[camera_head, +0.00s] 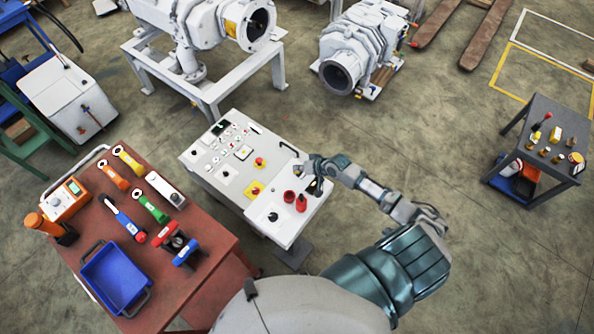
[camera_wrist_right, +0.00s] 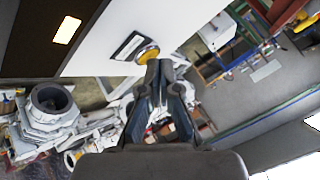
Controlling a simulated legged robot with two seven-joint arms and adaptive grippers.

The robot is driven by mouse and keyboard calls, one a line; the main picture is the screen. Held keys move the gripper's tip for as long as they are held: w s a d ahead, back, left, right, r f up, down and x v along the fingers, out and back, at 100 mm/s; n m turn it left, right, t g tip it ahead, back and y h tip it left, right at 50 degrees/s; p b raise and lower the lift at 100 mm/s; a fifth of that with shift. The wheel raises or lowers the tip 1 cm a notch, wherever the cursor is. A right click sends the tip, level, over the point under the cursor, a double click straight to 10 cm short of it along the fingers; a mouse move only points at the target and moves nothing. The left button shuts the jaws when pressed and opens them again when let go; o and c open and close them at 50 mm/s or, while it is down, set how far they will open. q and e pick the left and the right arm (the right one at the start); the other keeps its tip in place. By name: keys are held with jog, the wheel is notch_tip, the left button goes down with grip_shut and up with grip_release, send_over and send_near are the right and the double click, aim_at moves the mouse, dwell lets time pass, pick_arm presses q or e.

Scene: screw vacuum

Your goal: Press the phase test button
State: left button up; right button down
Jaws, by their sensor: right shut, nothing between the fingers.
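A grey-white control panel (camera_head: 226,174) stands in the middle of the head view, with switches, lights and buttons on its sloped face. My right gripper (camera_head: 316,186) is over the panel's right edge, beside two red plugs or knobs (camera_head: 295,200). In the right wrist view the gripper (camera_wrist_right: 160,66) is shut and empty. Its fingertips are right at a round yellow button (camera_wrist_right: 148,53) beside a small dark-framed label (camera_wrist_right: 128,45) on the white panel. I cannot tell whether they touch it or whether it is pressed in. In the head view, the gripper covers this spot. My left gripper is not in view.
A red-brown table (camera_head: 205,220) with tools and a blue tray (camera_head: 115,277) stands left of the panel. A vacuum pump on a grey frame (camera_head: 213,92) is behind it. A dark side table (camera_head: 540,135) stands far right. The floor between is clear.

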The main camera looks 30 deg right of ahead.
jog(key=shift+f, duration=0.3)
jog(key=shift+r, duration=0.1)
dwell(0.3)
jog(key=shift+r+p, duration=0.8)
jog(key=shift+p, duration=0.15)
notch_tip(320, 180, up, 5)
jog(key=p, duration=0.5)
jog(key=shift+r, duration=0.1)
dwell(0.4)
